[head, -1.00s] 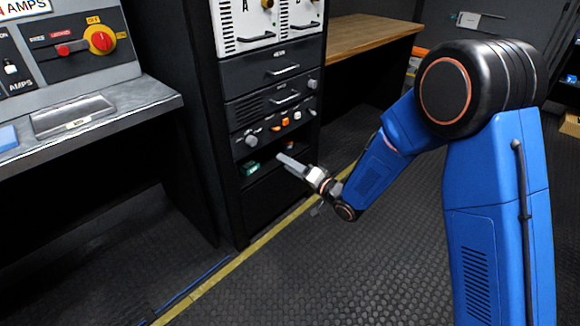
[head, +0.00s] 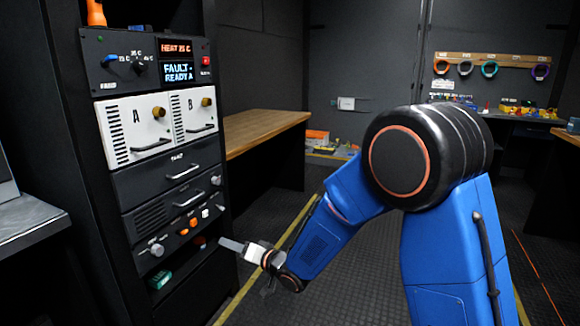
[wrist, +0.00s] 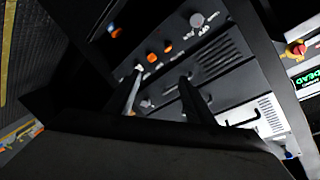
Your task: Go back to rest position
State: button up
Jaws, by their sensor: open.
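My blue arm reaches down and left in the head view, and my gripper (head: 232,244) is beside the lower front of the black equipment rack (head: 84,130). In the wrist view my gripper (wrist: 160,92) shows two separate fingers with a gap between them. It is open, and I see nothing held between the fingers. The rack's panel with orange and white controls (wrist: 152,55) lies beyond the fingertips. Whether the fingers touch the rack I cannot tell.
The rack carries white modules A (head: 133,128) and B (head: 194,112) and a lit display (head: 178,71). A green item (head: 160,280) sits in a low bay. A wooden bench (head: 262,131) stands behind. Dark floor (head: 345,290) with a yellow line is open around my arm.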

jog(key=w+d+r+t+h, duration=0.1)
jog(key=d+r+h, duration=0.2)
jog(key=d, duration=0.5)
jog(key=d+r+t+h, duration=0.1)
jog(key=d+r+h, duration=0.15)
jog(key=d, duration=0.55)
jog(key=s+d+r+m+h, duration=0.1)
jog(key=s+d+r+h, duration=0.15)
jog(key=d, duration=0.55)
jog(key=s+d+r+h, duration=0.2)
jog(key=s+d, duration=0.2)
jog(key=d, duration=0.4)
jog(key=s+d+g+h, duration=0.2)
jog(key=s+d+g, duration=0.1)
jog(key=s+d, duration=0.9)
jog(key=s+d+g, duration=0.1)
jog(key=s+d, duration=0.1)
jog(key=s, duration=0.7)
jog(key=s+d+f+g+h, duration=0.1)
jog(key=s+g, duration=0.1)
jog(key=s, duration=0.8)
jog(key=shift+s+d+g, duration=0.15)
jog(key=shift+d+g, duration=0.15)
jog(key=shift+d, duration=0.05)
jog(key=shift+f, duration=0.1)
